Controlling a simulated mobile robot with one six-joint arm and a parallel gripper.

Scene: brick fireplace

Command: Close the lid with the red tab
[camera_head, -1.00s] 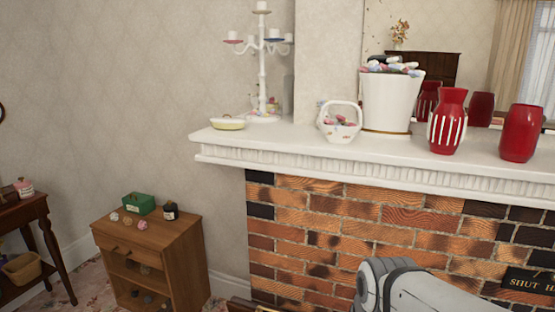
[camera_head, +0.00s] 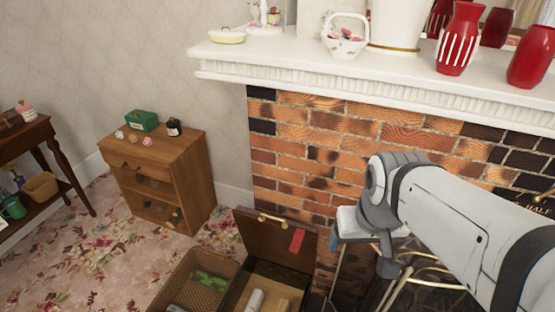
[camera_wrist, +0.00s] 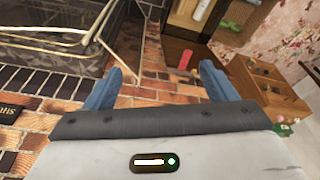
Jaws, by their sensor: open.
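The wooden lid (camera_head: 262,240) stands raised at the back of a box (camera_head: 264,290) low in front of the brick fireplace. A red tab (camera_head: 297,240) hangs on the lid's right part, and a brass handle lies along its top edge. The lid (camera_wrist: 173,48) and its red tab (camera_wrist: 185,59) also show upside down in the wrist view, beyond my fingers. My gripper (camera_head: 362,236) is to the right of the lid, apart from it. Its blue fingers are spread and empty in the wrist view (camera_wrist: 160,74).
A wicker basket (camera_head: 222,278) stands left of the box. A metal fire screen (camera_wrist: 60,38) is close to my gripper. A small wooden cabinet (camera_head: 160,175) is at the left, the white mantel (camera_head: 330,85) above. Patterned carpet (camera_head: 90,265) is free at the lower left.

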